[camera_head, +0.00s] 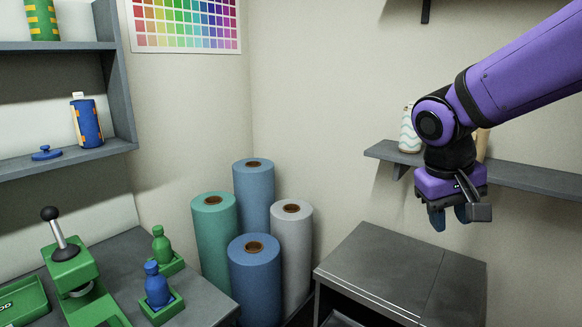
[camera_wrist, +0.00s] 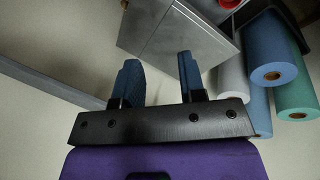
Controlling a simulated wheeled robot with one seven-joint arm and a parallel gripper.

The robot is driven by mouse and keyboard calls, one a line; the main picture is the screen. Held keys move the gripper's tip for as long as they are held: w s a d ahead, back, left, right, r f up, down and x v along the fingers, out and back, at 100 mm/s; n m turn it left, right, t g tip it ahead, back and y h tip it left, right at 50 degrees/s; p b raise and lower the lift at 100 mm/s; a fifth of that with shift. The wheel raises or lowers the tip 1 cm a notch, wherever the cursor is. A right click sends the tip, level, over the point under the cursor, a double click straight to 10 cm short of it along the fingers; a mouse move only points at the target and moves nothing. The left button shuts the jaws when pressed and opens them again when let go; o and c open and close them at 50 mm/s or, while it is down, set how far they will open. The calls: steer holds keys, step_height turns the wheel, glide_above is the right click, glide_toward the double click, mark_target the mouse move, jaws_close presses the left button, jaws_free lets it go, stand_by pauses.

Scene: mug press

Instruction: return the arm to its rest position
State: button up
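My gripper (camera_head: 450,217) hangs at the end of my purple arm on the right of the head view, in the air above the grey cabinet (camera_head: 400,270). The wrist view shows my gripper (camera_wrist: 158,75) with its two blue fingers apart and nothing between them. The grey cabinet also shows beyond the fingers in the wrist view (camera_wrist: 180,32). My gripper touches nothing that I can see.
A wall shelf (camera_head: 535,179) with a patterned bottle (camera_head: 409,132) lies behind my arm. Several rolls, one of them teal (camera_head: 215,240), stand left of the cabinet. A green press (camera_head: 70,265) stands on the bench at lower left. Air left of my gripper is free.

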steer(key=s+d+r+t+y, duration=0.1)
steer(key=s+r+t, duration=0.1)
steer(key=s, duration=0.5)
steer(key=s+d+r+t+y, duration=0.2)
steer(key=s+r, duration=0.1)
steer(key=s, duration=0.4)
steer(key=shift+d+r, duration=0.15)
steer(key=shift+d, duration=0.15)
steer(key=shift+w+m, duration=0.15)
steer(key=shift+m, duration=0.15)
stand_by(1.3)
